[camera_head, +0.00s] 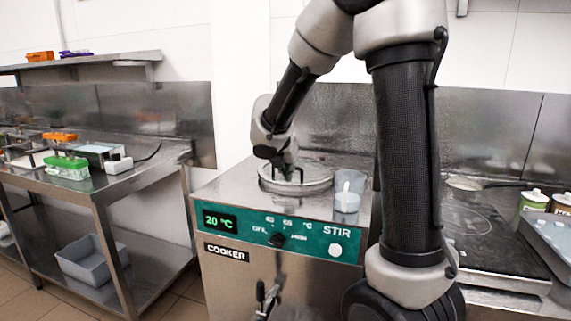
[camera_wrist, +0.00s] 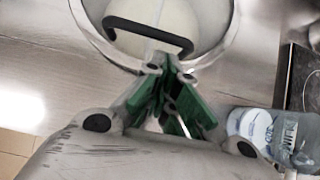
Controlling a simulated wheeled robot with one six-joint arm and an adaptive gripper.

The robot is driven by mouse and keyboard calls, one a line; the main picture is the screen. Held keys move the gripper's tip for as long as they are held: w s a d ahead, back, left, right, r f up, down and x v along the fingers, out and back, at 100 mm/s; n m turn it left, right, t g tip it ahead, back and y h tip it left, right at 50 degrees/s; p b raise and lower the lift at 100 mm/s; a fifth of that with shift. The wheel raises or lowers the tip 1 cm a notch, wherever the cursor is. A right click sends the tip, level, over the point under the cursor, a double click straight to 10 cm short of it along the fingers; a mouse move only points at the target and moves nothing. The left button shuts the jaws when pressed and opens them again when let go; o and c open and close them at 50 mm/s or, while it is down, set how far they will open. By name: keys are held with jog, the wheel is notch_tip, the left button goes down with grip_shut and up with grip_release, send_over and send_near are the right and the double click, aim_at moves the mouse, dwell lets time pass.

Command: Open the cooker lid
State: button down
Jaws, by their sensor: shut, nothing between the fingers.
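The cooker (camera_head: 285,262) is a steel box with a green front panel reading 20 °C. Its round lid (camera_head: 310,185) lies flat on the top, down over the opening. In the wrist view the pale lid (camera_wrist: 160,14) carries a black bar handle (camera_wrist: 150,33). My gripper (camera_head: 287,172) is over the lid beside the handle. In the wrist view my gripper (camera_wrist: 170,72) has its green fingertips together and empty, just short of the handle, near the lid's rim. I cannot tell whether the fingertips touch the lid.
Left is a steel table (camera_head: 150,170) with a green rack (camera_head: 67,167) and boxes. Right are a dark hob (camera_head: 470,240) and small jars (camera_head: 533,203). Steel panels stand close behind the lid.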

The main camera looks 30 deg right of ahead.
jog(key=shift+x, duration=1.35)
jog(key=shift+r, duration=0.2)
